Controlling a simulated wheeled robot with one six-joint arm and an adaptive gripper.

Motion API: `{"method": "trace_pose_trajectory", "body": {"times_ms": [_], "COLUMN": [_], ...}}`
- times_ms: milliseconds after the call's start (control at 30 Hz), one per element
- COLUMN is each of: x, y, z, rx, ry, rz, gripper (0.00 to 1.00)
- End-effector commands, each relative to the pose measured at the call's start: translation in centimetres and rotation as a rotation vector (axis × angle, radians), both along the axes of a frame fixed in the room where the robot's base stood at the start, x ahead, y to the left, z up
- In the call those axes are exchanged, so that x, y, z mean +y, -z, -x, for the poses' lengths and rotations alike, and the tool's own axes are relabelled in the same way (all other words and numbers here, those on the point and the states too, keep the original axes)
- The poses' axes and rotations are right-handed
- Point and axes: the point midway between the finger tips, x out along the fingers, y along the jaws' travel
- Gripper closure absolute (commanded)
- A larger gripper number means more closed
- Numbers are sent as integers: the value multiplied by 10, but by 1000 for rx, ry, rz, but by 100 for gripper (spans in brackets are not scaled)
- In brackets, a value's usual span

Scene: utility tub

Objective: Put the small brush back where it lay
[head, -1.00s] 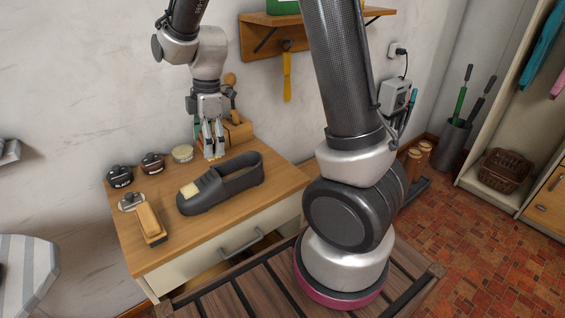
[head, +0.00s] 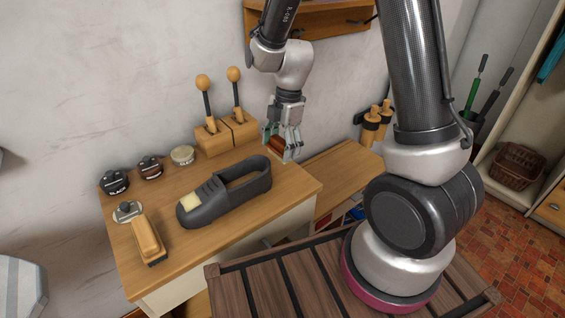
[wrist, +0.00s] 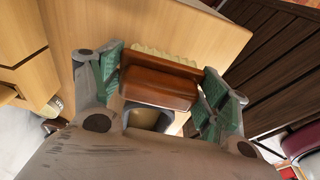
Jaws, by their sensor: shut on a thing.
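The small brush is a reddish-brown block with cream bristles, clearest in the wrist view (wrist: 160,88). My gripper (head: 280,149) is shut on it, with a green-padded finger on each side. In the head view only a brown bit of the brush (head: 277,145) shows between the fingers. My gripper hangs behind and right of the dark shoe (head: 230,200), near the right end of the wooden cabinet top (head: 205,250). The brush looks raised clear of the top, but the gap under it is hard to judge.
Two wooden blocks with knobbed stems (head: 212,138) stand left of my gripper. Several small tins (head: 149,167) line the back left. A larger yellow-wood brush (head: 147,240) lies at the front left. A lower wooden surface (head: 345,178) lies to the right.

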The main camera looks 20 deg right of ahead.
Motion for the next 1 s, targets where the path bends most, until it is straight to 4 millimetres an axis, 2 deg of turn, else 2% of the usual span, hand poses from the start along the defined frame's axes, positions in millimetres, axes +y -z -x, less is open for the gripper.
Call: {"method": "trace_pose_trajectory", "body": {"times_ms": [233, 433, 767, 800, 900, 1000], "x": [0, 0, 0, 0, 0, 0], "y": [25, 54, 57, 57, 57, 57], "z": [0, 0, 0, 0, 0, 0], "rx": [2, 1, 0, -1, -1, -1], "ry": [2, 3, 2, 2, 2, 2], "rz": [1, 0, 0, 0, 0, 0], "gripper": [51, 51, 51, 23, 5, 3]}}
